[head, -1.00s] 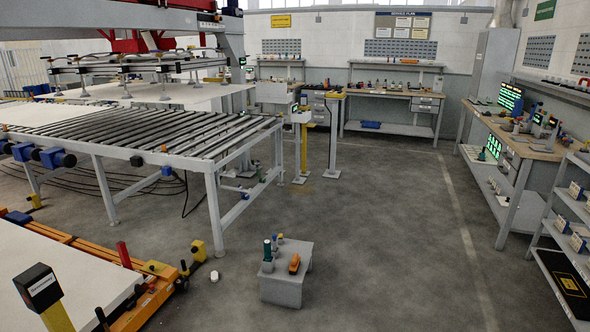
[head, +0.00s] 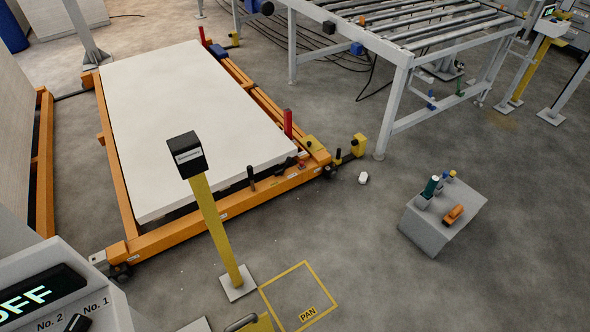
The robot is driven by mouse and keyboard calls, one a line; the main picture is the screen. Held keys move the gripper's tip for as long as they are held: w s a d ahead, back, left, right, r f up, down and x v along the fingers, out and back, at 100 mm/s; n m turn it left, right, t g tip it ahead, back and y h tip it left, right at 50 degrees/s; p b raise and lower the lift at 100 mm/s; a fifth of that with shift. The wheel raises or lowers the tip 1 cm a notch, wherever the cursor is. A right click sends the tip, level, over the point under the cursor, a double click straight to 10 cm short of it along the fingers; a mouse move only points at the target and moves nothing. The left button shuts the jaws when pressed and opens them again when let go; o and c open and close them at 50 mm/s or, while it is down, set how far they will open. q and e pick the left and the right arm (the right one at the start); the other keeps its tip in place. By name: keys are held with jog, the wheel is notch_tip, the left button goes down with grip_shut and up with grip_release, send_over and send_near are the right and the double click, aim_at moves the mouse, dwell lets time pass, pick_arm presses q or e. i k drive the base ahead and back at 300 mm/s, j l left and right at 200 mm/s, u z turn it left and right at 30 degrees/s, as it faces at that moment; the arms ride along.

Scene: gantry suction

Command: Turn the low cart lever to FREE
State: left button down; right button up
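A low orange cart (head: 215,212) stands on the floor at centre left, with a large white slab (head: 190,115) lying on it. At its near right end are an upright red handle (head: 288,123), a short black upright handle (head: 251,178) and a yellow block (head: 358,145) with a dark knobbed stick beside it. I cannot tell which of these is the cart lever, and no FREE marking is readable. Neither of my grippers shows in the head view.
A yellow post (head: 215,225) with a black box head stands before the cart. A panel reading OFF (head: 30,298) fills the lower left. Floor between cart and stool is mostly clear.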

aim_at(289, 160)
jog(key=l, duration=0.55)
jog(key=i+l, duration=0.45)
jog(key=l, duration=0.25)
jog(key=i+l, duration=0.25)
jog(key=i+j, duration=0.1)
jog(key=i, duration=1.15)
jog(key=i+j, duration=0.85)
jog(key=i+l+z, duration=0.05)
jog(key=i, duration=0.05)
